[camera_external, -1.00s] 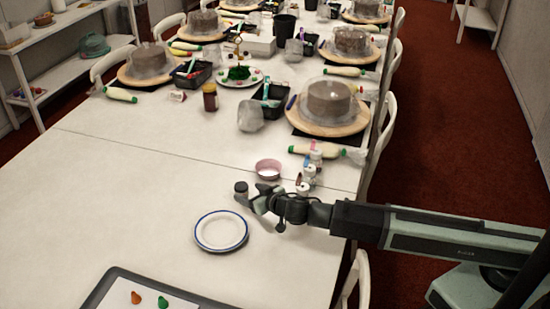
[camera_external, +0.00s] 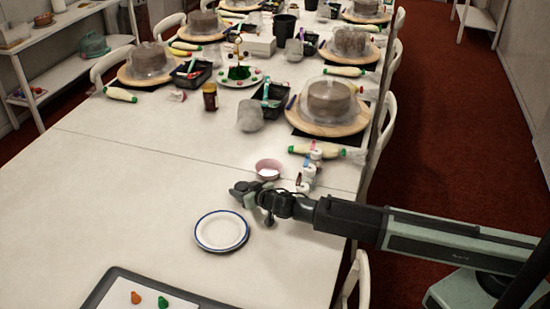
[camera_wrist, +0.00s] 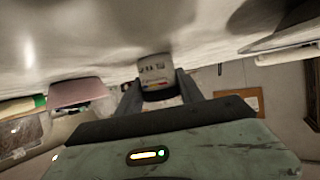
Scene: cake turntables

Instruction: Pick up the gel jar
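A small jar with a pale label, which I take to be the gel jar (camera_wrist: 154,70), stands between the two fingers of my gripper (camera_wrist: 160,84) in the wrist view. The fingers lie close along both its sides; I cannot tell whether they press on it. In the external view my gripper (camera_external: 243,189) is low over the table, just above and right of the blue-rimmed plate. The jar is mostly hidden by the dark gripper there.
A pink bowl (camera_external: 268,169) and a stack of small jars (camera_external: 309,173) stand close behind and right of my gripper. The white plate (camera_external: 221,231) lies in front. A tray (camera_external: 103,290) is at the near edge. The table's left side is clear.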

